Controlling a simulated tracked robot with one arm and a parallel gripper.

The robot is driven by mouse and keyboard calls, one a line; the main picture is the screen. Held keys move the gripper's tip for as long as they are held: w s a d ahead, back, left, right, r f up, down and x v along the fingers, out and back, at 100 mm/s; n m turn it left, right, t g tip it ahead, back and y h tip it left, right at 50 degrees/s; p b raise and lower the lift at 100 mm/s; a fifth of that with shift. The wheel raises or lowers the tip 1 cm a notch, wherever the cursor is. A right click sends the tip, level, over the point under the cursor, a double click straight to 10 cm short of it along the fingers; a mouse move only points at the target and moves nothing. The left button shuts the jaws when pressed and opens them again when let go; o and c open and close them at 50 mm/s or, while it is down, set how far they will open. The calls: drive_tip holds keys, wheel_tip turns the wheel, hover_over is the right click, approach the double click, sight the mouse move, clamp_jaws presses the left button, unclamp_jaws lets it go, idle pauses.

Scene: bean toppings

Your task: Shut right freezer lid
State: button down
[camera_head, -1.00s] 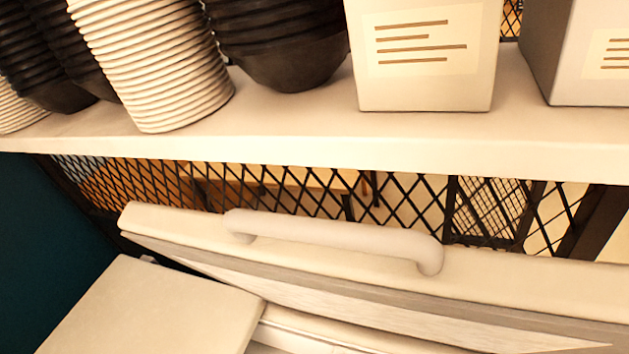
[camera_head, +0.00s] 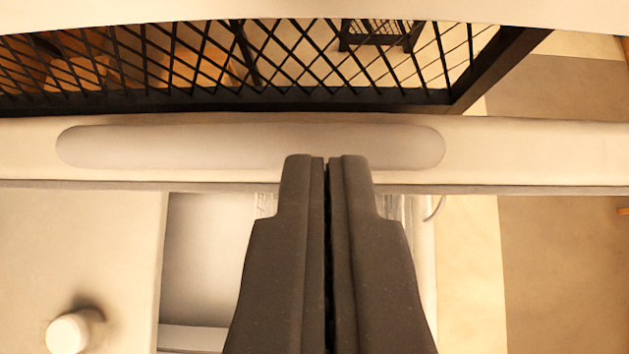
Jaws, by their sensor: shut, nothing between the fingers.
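The right freezer lid (camera_head: 540,150) stands raised, seen nearly edge-on as a pale band across the picture. Its long rounded handle (camera_head: 200,147) runs along that band. My gripper (camera_head: 326,160) is shut and empty, with its dark fingertips overlapping the lower edge of the handle right of its middle. I cannot tell whether they touch it. Below the lid, part of the open freezer interior (camera_head: 205,265) shows to the left of my fingers.
A flat pale cover (camera_head: 100,240) with a white knob (camera_head: 68,333) lies at the lower left. Black wire mesh (camera_head: 290,60) stands behind the lid, under a pale shelf edge (camera_head: 300,10). Open floor (camera_head: 560,280) shows at the right.

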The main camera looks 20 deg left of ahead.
sight(326, 129)
drive_tip(key=p+x, duration=0.1)
drive_tip(key=x, duration=0.5)
drive_tip(key=shift+w+a+f, duration=0.15)
drive_tip(key=shift+w+f, duration=0.05)
drive_tip(key=shift+w, duration=0.05)
drive_tip(key=shift+w+f, duration=0.2)
